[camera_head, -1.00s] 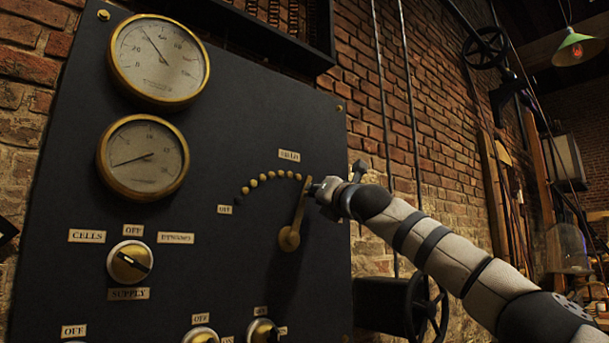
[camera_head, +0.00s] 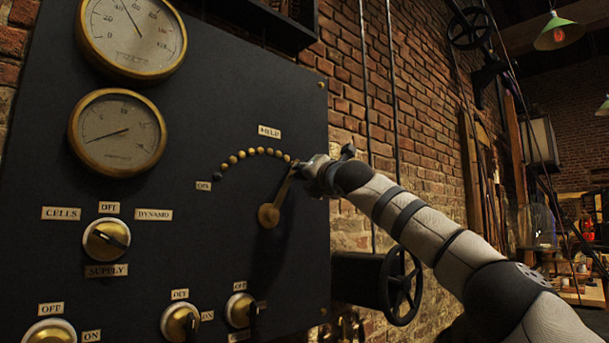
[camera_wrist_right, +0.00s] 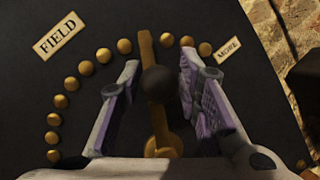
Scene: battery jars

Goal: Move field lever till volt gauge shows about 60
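The brass field lever (camera_head: 279,194) tilts up and to the right from its pivot on the dark panel, across an arc of brass studs. In the wrist view its tip (camera_wrist_right: 146,42) lies between two studs, left of the MORE label. My right gripper (camera_head: 302,167) is around the lever's black knob (camera_wrist_right: 159,84), one finger on each side. The fingers are apart, with a clear gap at the left finger; contact at the right finger is unclear. The upper gauge (camera_head: 150,50), apparently the volt gauge, has its needle up and left, near 40. My left gripper is out of view.
A second gauge (camera_head: 117,131) hangs below it, its needle low left. A supply knob (camera_head: 106,239) and several smaller OFF/ON switches (camera_head: 180,322) are lower on the panel. A black handwheel (camera_head: 401,287) stands right of the panel, under my right arm.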

